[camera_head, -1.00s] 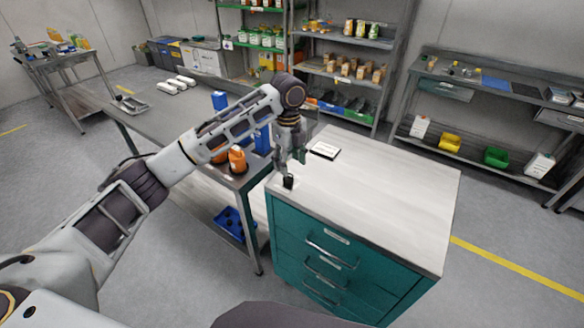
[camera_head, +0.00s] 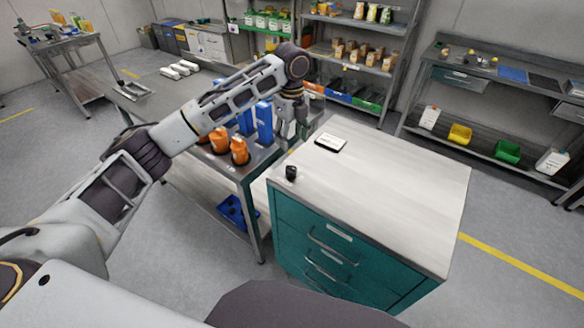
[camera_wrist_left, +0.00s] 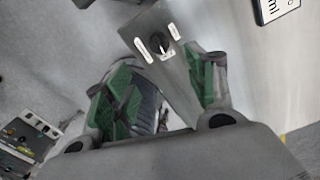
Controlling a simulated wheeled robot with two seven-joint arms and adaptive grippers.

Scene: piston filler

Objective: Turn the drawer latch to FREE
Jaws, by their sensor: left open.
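The drawer latch is a small black knob (camera_head: 291,172) at the near left corner of the teal drawer cabinet's (camera_head: 345,250) pale top. In the left wrist view the knob (camera_wrist_left: 158,43) sits on a grey plate between two white labels, too small to read. I cannot tell which label it points to. My left gripper (camera_head: 286,140) is above and behind the knob, apart from it. My right gripper is not in view.
A dark-edged white card or tablet (camera_head: 331,142) lies on the cabinet top. A steel table with orange bottles (camera_head: 239,150) and blue containers (camera_head: 264,122) stands close on the left. Most of the cabinet top is clear. Shelves (camera_head: 350,60) stand behind.

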